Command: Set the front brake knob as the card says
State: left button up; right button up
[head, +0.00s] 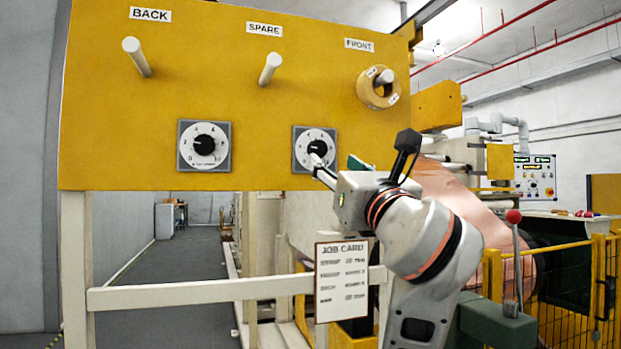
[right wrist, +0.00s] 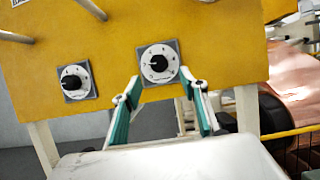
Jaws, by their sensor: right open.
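Two square dials with black knobs sit low on the yellow panel. The right-hand dial (head: 302,149), the one nearer the FRONT sign, is partly covered by my right gripper (head: 362,155) in the head view. It shows whole in the right wrist view (right wrist: 158,63). The left-hand dial (head: 204,145) also shows there (right wrist: 75,82). My right gripper (right wrist: 161,80) is open, its green-padded fingers below and to either side of the right-hand knob, with nothing between them. The job card (head: 341,280) hangs below the panel; its small lines are too blurred to read surely. My left gripper is out of view.
The yellow panel (head: 260,60) carries white pegs under the BACK and SPARE signs and a yellow ring (head: 379,88) on the FRONT peg. A pale rail (head: 200,292) runs below. Copper foil (head: 470,195), a red-knobbed lever (head: 514,217) and a yellow fence (head: 492,275) stand at right.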

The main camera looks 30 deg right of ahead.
aim_at(319, 151)
jog(key=x, duration=0.3)
jog(key=shift+a, duration=0.1)
jog(key=x, duration=0.3)
jog(key=shift+w, duration=0.35)
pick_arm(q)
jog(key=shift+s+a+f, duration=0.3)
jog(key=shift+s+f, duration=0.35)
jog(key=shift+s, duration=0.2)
pick_arm(e)
jog(key=shift+w+r, duration=0.25)
jog(key=shift+w, duration=0.15)
jog(key=c, duration=1.1)
